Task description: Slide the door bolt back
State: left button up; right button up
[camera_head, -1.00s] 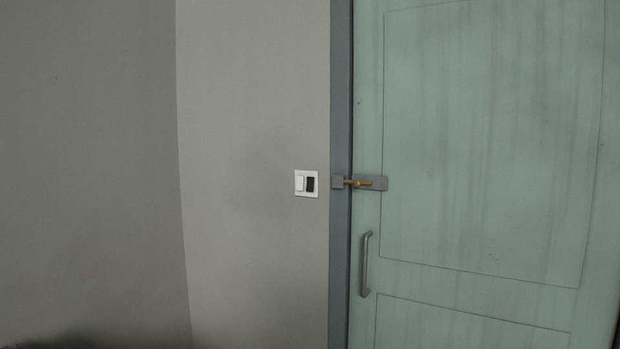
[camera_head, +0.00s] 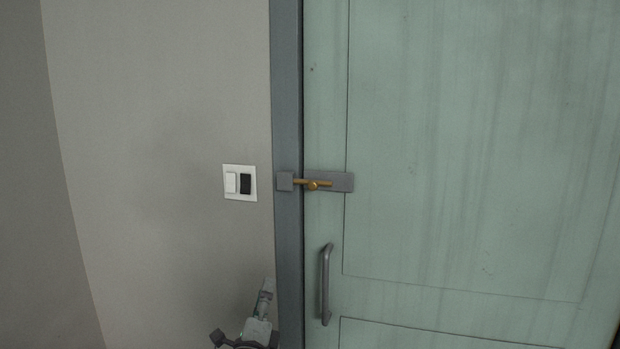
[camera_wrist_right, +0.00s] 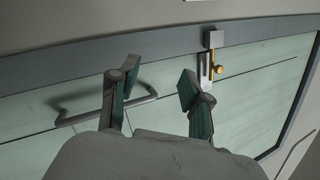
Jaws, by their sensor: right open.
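The door bolt (camera_head: 318,184) is a brass rod with a round knob on a grey plate, fixed to the green door (camera_head: 460,130). Its left end reaches into a grey keeper block (camera_head: 285,181) on the door frame, across the gap. In the right wrist view, the bolt knob (camera_wrist_right: 219,70) and keeper (camera_wrist_right: 213,38) show beyond the fingers, to the upper right. My right gripper (camera_wrist_right: 158,76) is open and empty, its fingers apart and clear of the bolt. In the head view it shows at the bottom, partly cut off, below and left of the bolt. My left gripper is not in view.
A grey door handle (camera_head: 326,285) stands upright below the bolt. A white switch plate (camera_head: 240,183) with a dark rocker is on the wall left of the grey frame (camera_head: 288,90). The wall around it is otherwise bare.

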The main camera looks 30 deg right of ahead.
notch_tip(320, 180, up, 12)
jog(key=s+d+f+m+g+h+p, duration=0.1)
jog(key=s+d+m+g+h, duration=0.2)
jog(key=m, duration=0.5)
jog(key=m+g+y+p, duration=0.2)
jog(key=m+y, duration=0.1)
jog(key=m, duration=0.5)
send_near(312, 186)
jog(key=p+x, duration=0.1)
jog(key=x, duration=0.1)
jog(key=p+x, duration=0.1)
jog(key=x, duration=0.2)
jog(key=p+x, duration=0.2)
jog(key=shift+w+d+r, duration=0.15)
jog(key=shift+d+r, duration=0.1)
jog(key=shift+r, duration=0.05)
jog(key=shift+w+d+f, duration=0.15)
jog(key=shift+w+d, duration=0.2)
jog(key=shift+d, duration=0.05)
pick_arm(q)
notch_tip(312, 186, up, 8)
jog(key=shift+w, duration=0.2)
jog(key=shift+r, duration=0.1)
pick_arm(e)
grip_shut()
